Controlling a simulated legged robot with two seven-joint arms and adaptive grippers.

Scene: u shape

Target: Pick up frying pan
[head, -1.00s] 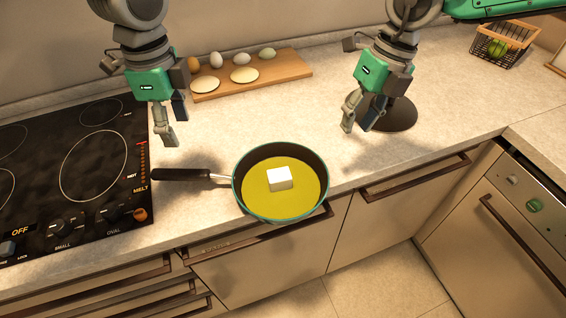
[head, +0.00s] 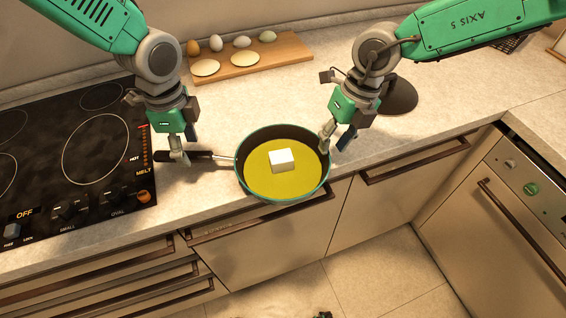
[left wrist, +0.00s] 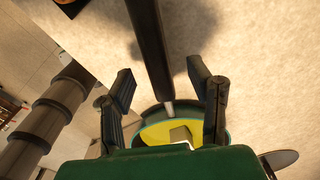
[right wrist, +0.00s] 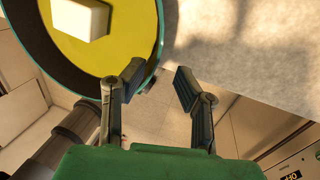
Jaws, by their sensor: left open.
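The frying pan (head: 245,182) has a dark inside, a green rim, yellow contents and a pale block (head: 281,160) in it. It is at the counter's front edge, its dark handle (head: 203,154) pointing left towards the stove. My left gripper (head: 180,158) is at the handle's far end. In the left wrist view the handle (left wrist: 150,45) runs between the two open fingers (left wrist: 160,88), apart from both. My right gripper (head: 335,142) is at the pan's right rim. In the right wrist view its fingers (right wrist: 158,78) are open beside the rim; contact is unclear.
A black stove (head: 80,165) is on the left. A wooden board (head: 270,63) with eggs and flat round pieces lies at the back. A dark round object (head: 400,97) is behind my right gripper. An oven (head: 500,210) is at the right.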

